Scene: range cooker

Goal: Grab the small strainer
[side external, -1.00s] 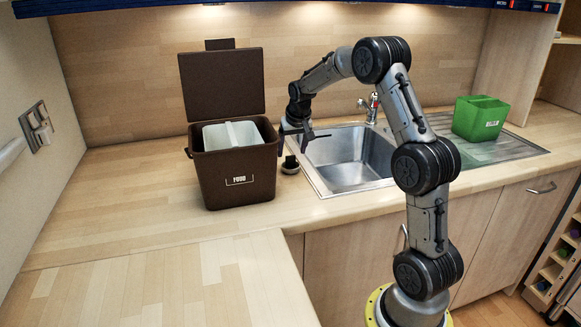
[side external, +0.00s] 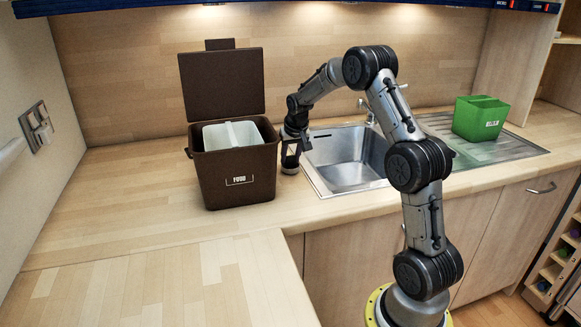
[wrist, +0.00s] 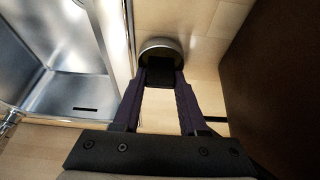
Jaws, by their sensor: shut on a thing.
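The small strainer (side external: 289,169) is a small round metal piece with a dark upright part on top. It stands on the worktop between the brown bin and the sink. In the wrist view the strainer (wrist: 161,46) shows its round metal edge just past my fingertips. My gripper (side external: 290,157) points down over it. In the wrist view my gripper (wrist: 160,76) has both fingers closed against the dark part of the strainer, one on each side. The strainer's underside is hidden.
The brown bin (side external: 236,188) marked FOOD, lid up, stands close left of my gripper with a pale container (side external: 232,135) inside. The steel sink (side external: 350,165) is close on the right. A green bin (side external: 480,118) stands on the drainer. The worktop (side external: 120,200) at left is clear.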

